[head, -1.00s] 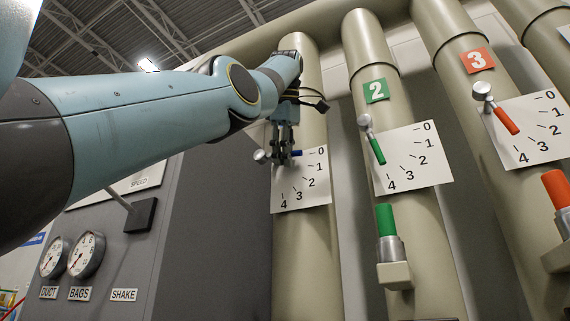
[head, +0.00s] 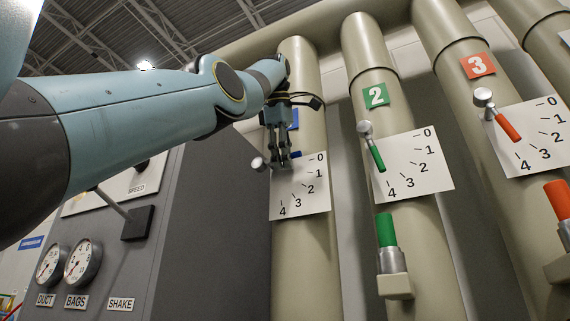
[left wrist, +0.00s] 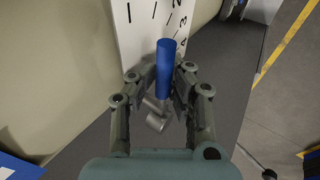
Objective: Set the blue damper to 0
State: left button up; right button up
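The blue damper handle (head: 295,155) sits at the upper left of its white dial plate (head: 302,197) on the leftmost pipe. It points right, at about the 0 mark. My left gripper (head: 278,163) is at the handle, near its metal pivot (head: 258,164). In the left wrist view the blue handle (left wrist: 165,68) runs between the two open fingers of the left gripper (left wrist: 163,78), with a small gap seeming to show on each side. The metal pivot (left wrist: 154,115) lies below, between the fingers. My right gripper is in neither view.
The green damper (head: 377,159) and red damper (head: 508,128) stand on pipes to the right, pointing down-right. A grey cabinet (head: 220,210) with gauges (head: 83,258) stands at the left. A yellow floor line (left wrist: 283,52) shows in the left wrist view.

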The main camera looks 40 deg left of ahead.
pick_arm(q)
jog(key=shift+o, duration=1.1)
jog(key=shift+r, duration=0.2)
jog(key=shift+o, duration=0.3)
jog(key=shift+s+f, duration=0.1)
jog(key=shift+s, duration=0.15)
jog(key=shift+w+f, duration=0.2)
